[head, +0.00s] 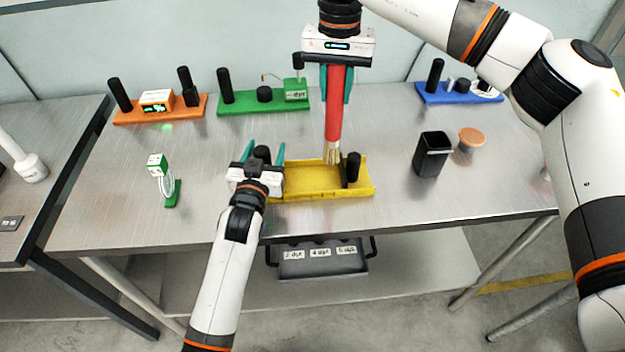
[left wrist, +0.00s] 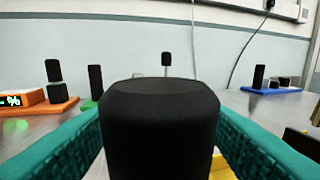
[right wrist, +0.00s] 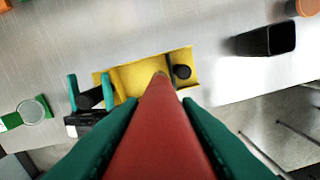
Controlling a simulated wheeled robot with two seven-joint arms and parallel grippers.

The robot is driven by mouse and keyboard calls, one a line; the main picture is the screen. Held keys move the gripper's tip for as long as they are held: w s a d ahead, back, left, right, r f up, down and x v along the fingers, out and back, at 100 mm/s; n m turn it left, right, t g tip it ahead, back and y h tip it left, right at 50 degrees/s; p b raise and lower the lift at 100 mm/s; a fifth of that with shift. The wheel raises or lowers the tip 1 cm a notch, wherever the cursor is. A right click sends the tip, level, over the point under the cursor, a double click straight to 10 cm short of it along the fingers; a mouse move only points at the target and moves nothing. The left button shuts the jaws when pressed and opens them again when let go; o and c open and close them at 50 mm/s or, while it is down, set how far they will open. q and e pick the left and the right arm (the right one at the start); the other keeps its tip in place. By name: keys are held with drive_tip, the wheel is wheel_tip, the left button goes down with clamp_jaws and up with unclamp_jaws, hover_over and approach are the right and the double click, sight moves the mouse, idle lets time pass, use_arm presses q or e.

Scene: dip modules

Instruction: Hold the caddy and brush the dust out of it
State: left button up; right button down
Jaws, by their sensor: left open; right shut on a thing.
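The yellow caddy (head: 310,180) lies at the table's front edge with black posts at its ends; it also shows in the right wrist view (right wrist: 130,79). My left gripper (head: 264,152) is open, its teal fingers on either side of the caddy's left black post (left wrist: 160,130). My right gripper (head: 337,84) is shut on the red handle of a brush (head: 334,110) and holds it upright, bristles down over the caddy's right half. I cannot tell whether the bristles touch the floor. No dust can be made out.
Orange (head: 190,108), green (head: 235,104) and blue (head: 460,97) modules stand along the back. A black cup (head: 432,155) and an orange-topped round thing (head: 472,138) are right of the caddy. A small green stand (head: 172,195) is at left. A grey bin (head: 320,262) sits on the shelf below.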

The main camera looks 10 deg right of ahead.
use_arm(q)
drive_tip(key=shift+r, duration=0.1)
use_arm(e)
drive_tip(key=shift+r, duration=0.1)
wheel_tip(320, 180, up, 7)
drive_tip(key=p, duration=0.7)
drive_tip(key=shift+r, duration=0.1)
use_arm(q)
wheel_tip(320, 180, up, 7)
drive_tip(key=shift+r, duration=0.2)
use_arm(e)
drive_tip(key=shift+r+p, duration=1.35)
drive_tip(key=shift+p, duration=0.2)
use_arm(q)
drive_tip(key=p+v, duration=0.2)
drive_tip(key=v, duration=0.7)
use_arm(e)
drive_tip(key=shift+r, duration=1)
